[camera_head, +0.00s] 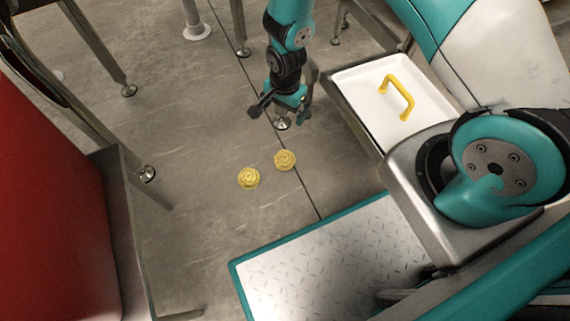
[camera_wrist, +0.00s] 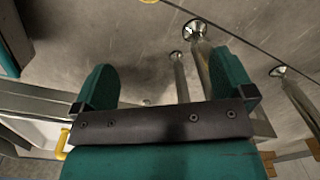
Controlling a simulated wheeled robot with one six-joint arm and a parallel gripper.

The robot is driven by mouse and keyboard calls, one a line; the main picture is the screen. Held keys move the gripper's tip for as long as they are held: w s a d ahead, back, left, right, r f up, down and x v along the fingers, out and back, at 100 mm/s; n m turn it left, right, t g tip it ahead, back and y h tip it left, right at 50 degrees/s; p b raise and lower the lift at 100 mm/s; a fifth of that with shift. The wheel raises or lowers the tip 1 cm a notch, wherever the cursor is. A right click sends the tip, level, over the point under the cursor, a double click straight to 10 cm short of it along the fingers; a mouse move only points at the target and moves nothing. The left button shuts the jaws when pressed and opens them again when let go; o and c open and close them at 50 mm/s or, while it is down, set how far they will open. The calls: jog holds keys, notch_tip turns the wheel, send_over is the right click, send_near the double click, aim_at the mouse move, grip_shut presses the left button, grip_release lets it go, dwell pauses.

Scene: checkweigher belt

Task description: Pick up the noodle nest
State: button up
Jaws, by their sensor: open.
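Two yellow, round, coiled noodle nests lie on the grey floor in the head view: one noodle nest (camera_head: 249,178) at the left, and another noodle nest (camera_head: 285,160) a little to its right and farther back. They lie close together with a small gap. My gripper (camera_head: 290,104) hangs above and beyond them in the picture, apart from both. In the wrist view my gripper (camera_wrist: 164,72) has its two teal fingers wide apart with nothing between them. A sliver of a yellow thing (camera_wrist: 148,1), probably a nest, shows at the top edge there.
A white tray (camera_head: 432,117) with a yellow handle (camera_head: 398,96) stands right of my gripper. Metal table legs (camera_head: 100,52) stand at the left and back. A red panel (camera_head: 50,200) fills the left edge. Floor around the nests is clear.

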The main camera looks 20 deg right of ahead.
jog(key=m+b, duration=0.1)
jog(key=m, duration=0.1)
send_near(285, 155)
notch_tip(285, 155, down, 7)
jog(key=b, duration=0.7)
jog(key=shift+w+r, duration=0.15)
jog(key=shift+r, duration=0.05)
notch_tip(285, 155, down, 6)
jog(key=b, duration=0.5)
jog(key=shift+r, duration=0.25)
jog(key=c, duration=0.9)
